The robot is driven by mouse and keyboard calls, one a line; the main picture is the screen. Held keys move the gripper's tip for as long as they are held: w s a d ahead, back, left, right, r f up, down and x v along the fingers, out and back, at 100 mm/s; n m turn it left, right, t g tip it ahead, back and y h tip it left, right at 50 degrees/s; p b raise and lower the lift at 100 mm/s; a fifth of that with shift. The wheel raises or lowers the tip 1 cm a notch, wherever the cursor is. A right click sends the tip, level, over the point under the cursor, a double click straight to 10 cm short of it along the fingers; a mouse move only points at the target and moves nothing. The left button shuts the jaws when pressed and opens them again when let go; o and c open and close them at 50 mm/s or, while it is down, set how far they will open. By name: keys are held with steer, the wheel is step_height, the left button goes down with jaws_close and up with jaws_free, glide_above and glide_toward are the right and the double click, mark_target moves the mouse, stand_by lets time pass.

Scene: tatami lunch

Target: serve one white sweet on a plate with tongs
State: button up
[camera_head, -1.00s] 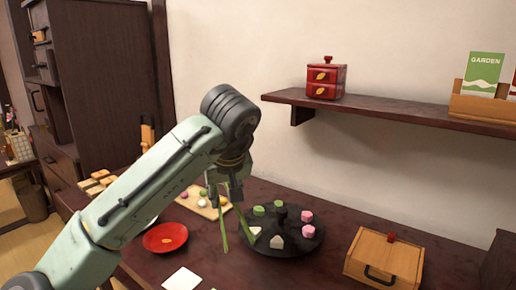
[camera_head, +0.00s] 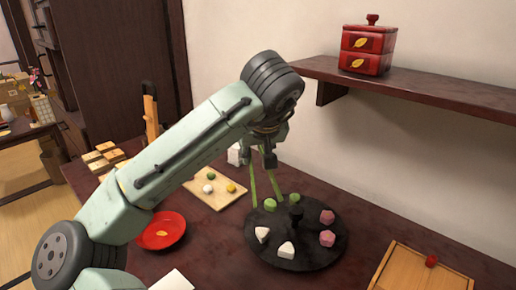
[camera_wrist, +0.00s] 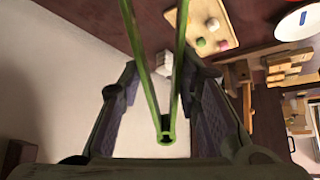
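My gripper (camera_head: 267,158) holds green tongs (camera_head: 252,184), legs spread in a V and pointing down. Two white sweets, one (camera_head: 262,234) at the left and one (camera_head: 286,250) at the front, sit on the stand with green and pink ones.
A wooden board (camera_head: 222,199) with small coloured balls lies behind the plate. Wooden blocks (camera_head: 100,155) stand at the back left. A wooden box (camera_head: 415,275) is at the front right. A wall shelf (camera_head: 420,90) carries a red box (camera_head: 366,48).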

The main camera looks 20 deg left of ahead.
steer(key=shift+f, duration=0.2)
step_height(320, 180, down, 10)
steer(key=b, duration=0.7)
steer(key=shift+r, duration=0.15)
jaws_close()
step_height(320, 180, up, 12)
steer(key=p, duration=0.8)
steer(key=shift+p, duration=0.4)
